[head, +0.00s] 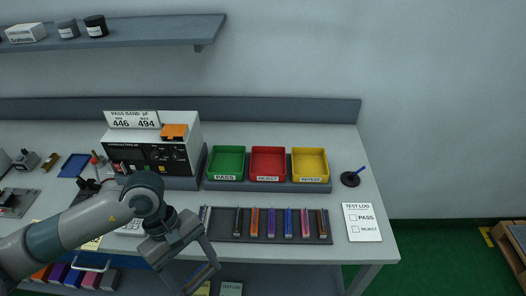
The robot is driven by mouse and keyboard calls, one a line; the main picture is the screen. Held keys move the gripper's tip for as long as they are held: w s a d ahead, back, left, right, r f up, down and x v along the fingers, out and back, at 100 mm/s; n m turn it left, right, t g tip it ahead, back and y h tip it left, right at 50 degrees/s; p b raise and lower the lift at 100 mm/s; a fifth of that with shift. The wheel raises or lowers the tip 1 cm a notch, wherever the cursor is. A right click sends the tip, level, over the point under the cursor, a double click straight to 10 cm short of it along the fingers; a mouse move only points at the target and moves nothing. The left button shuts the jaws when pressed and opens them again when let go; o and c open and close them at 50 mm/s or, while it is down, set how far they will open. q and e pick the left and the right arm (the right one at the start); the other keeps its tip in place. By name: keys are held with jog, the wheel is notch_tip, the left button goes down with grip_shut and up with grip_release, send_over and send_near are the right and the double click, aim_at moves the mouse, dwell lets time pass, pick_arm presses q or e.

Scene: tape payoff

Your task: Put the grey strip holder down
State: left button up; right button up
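My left gripper (204,275) hangs over the front edge of the bench, left of the dark mat (226,239). Its two fingers stand apart, and a dark, brownish bar shows between their tips. I cannot tell whether this bar is a held strip holder or part of the gripper. Several strip holders with coloured parts, such as the blue one (288,223), lie side by side on the mat. A narrow pale piece (204,216) shows at the mat's left end, partly hidden behind the gripper; I cannot tell if it is the grey holder. My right gripper is out of view.
Green PASS (226,162), red REJECT (268,162) and yellow RETEST (309,163) trays stand behind the mat. A meter (153,157) stands at left. A test log sheet (361,222) and a black round object (350,179) lie at right. Coloured bins sit below.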

pick_arm(q)
jog(key=w+a+r+m+g+y+b, duration=0.1)
jog(key=w+a+m+b, duration=0.4)
jog(key=m, duration=0.5)
jog(key=shift+w+a+r+g+y+b, duration=0.25)
jog(key=shift+w+r+y+b, duration=0.4)
jog(key=shift+w+y+b, duration=0.6)
jog(key=shift+w, duration=0.3)
